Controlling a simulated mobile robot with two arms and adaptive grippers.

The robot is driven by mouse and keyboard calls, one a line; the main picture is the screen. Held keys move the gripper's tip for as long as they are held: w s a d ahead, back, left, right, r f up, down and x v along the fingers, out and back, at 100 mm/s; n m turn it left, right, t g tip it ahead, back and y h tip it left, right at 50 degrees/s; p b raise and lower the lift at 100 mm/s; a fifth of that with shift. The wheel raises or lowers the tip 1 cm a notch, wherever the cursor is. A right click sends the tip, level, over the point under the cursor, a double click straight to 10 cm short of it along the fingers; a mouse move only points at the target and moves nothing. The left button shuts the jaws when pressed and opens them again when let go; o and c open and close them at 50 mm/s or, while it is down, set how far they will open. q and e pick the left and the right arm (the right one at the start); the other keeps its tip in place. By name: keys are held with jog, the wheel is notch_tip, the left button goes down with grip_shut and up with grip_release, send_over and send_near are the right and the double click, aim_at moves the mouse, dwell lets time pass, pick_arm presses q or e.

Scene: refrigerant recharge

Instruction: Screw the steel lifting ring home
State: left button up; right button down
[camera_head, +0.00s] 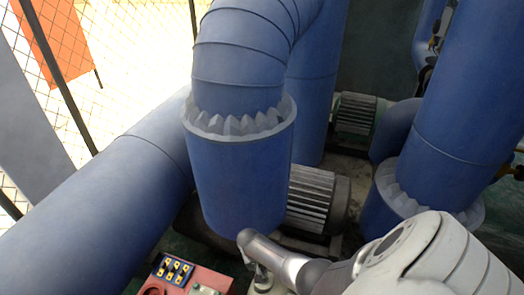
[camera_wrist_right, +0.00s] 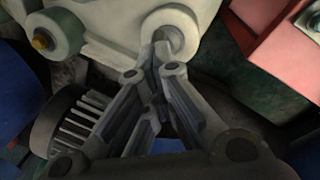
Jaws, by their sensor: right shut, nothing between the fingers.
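My right gripper (camera_head: 250,258) is at the lower middle of the head view, at the end of my arm coming in from the right. In the right wrist view its fingers (camera_wrist_right: 160,56) are shut with nothing between them. The tips are at a round pale boss (camera_wrist_right: 172,28) on a pale machine body (camera_wrist_right: 105,22); I cannot tell whether they touch it. I cannot make out a steel lifting ring for certain in either view. My left gripper is not in view.
A red box with a blue and yellow terminal block (camera_head: 175,270) stands left of the right gripper. A large blue pipe (camera_head: 240,170) rises close behind it, beside a finned motor (camera_head: 312,200).

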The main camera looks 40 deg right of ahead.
jog(key=shift+s+f, duration=0.15)
jog(key=shift+s, duration=0.05)
dwell(0.3)
jog(key=c, duration=1.6)
grip_release()
jog(key=shift+o, duration=0.5)
jog(key=shift+w+d+f, duration=0.15)
jog(key=shift+r, duration=0.4)
notch_tip(320, 180, up, 11)
jog(key=w+a, duration=0.1)
jog(key=a, duration=0.1)
